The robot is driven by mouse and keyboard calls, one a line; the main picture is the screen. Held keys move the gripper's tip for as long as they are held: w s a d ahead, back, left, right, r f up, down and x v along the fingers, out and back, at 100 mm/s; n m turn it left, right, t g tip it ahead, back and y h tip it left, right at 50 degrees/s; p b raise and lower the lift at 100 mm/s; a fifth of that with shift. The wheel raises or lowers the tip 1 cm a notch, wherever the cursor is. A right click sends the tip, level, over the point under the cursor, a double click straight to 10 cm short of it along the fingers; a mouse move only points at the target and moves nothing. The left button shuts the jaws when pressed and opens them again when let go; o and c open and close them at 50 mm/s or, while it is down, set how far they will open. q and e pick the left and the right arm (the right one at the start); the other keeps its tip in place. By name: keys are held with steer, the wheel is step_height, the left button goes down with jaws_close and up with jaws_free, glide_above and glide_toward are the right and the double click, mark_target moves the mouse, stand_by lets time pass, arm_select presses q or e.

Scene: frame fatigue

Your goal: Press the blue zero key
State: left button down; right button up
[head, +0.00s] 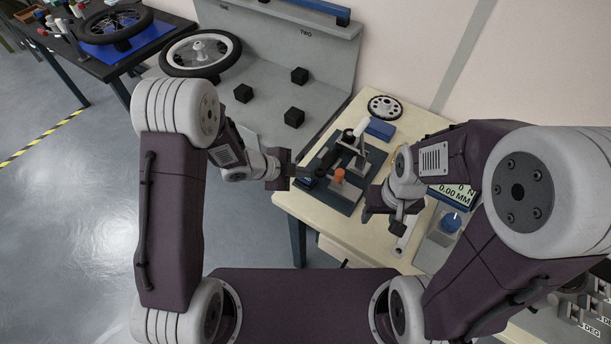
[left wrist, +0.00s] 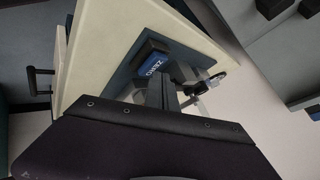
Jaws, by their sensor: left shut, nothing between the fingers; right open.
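The blue zero key (left wrist: 156,68) shows in the left wrist view, with white ZERO lettering, on a dark box on the dark base plate (left wrist: 122,77). In the head view a sliver of the key's blue (head: 306,183) shows at the left edge of the base plate (head: 345,205). My left gripper (head: 312,172) is shut and empty, its tips close to the key; its fingers (left wrist: 164,92) also show in the left wrist view. I cannot tell whether they touch the key. My right gripper (head: 386,212) is open and empty, right of the plate.
An orange-topped post (head: 339,175) and a white-handled clamp (head: 360,130) stand on the plate near my left gripper. A display (head: 455,192) reads 0 N and 0.00 MM. A blue knob (head: 451,222) sits on a grey box at right. A chainring (head: 384,107) lies at the table's back.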

mark_target(302, 179)
arm_select(q)
steer(key=shift+r, duration=0.45)
step_height(302, 179, up, 5)
steer(key=p, duration=0.5)
steer(key=shift+r, duration=0.1)
stand_by(0.5)
